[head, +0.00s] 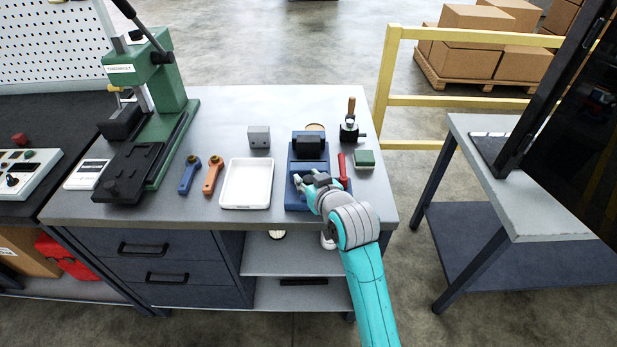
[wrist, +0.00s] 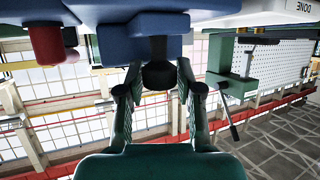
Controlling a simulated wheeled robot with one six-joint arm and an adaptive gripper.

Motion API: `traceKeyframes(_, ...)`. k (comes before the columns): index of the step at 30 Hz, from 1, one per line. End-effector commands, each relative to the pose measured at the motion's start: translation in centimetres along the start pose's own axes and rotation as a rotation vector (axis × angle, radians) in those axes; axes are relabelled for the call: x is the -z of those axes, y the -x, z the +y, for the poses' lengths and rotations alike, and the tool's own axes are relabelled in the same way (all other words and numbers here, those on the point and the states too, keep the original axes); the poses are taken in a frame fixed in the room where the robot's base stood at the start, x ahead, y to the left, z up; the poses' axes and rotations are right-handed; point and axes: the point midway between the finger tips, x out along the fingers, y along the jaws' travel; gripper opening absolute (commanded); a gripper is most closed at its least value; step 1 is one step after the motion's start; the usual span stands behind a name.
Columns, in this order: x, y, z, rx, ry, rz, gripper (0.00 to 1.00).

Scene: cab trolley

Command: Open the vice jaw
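The blue vice (head: 294,163) with dark jaws (head: 311,146) stands on the grey workbench near its front right edge. It fills the upper middle of the wrist view (wrist: 120,24). A black round knob (wrist: 158,75) sticks out of the vice on a dark shaft. My gripper (head: 304,180) is at the front of the vice. In the wrist view its two fingers (wrist: 158,80) stand apart, one on each side of the knob, with narrow gaps visible. The space between the jaws is hard to make out.
A red-handled tool (head: 343,170) lies close right of the vice; a red part (wrist: 45,42) shows in the wrist view. A white tray (head: 246,183) is left, a green press (head: 165,90) farther left.

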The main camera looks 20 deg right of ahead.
Motion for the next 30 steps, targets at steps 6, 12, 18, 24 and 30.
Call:
traceKeyframes(6, 0.0, 0.0, 0.0, 0.0, 0.0, 0.0, 0.58)
traceKeyframes(12, 0.0, 0.2, 0.0, 0.0, 0.0, 0.001, 0.58)
traceKeyframes(18, 0.0, 2.6, 0.0, -0.001, 0.0, 0.001, 0.58)
traceKeyframes(24, 0.0, 6.6, 0.0, -0.001, 0.0, 0.001, 0.58)
traceKeyframes(30, -0.1, 10.0, 0.0, 0.0, 0.0, 0.0, 0.58)
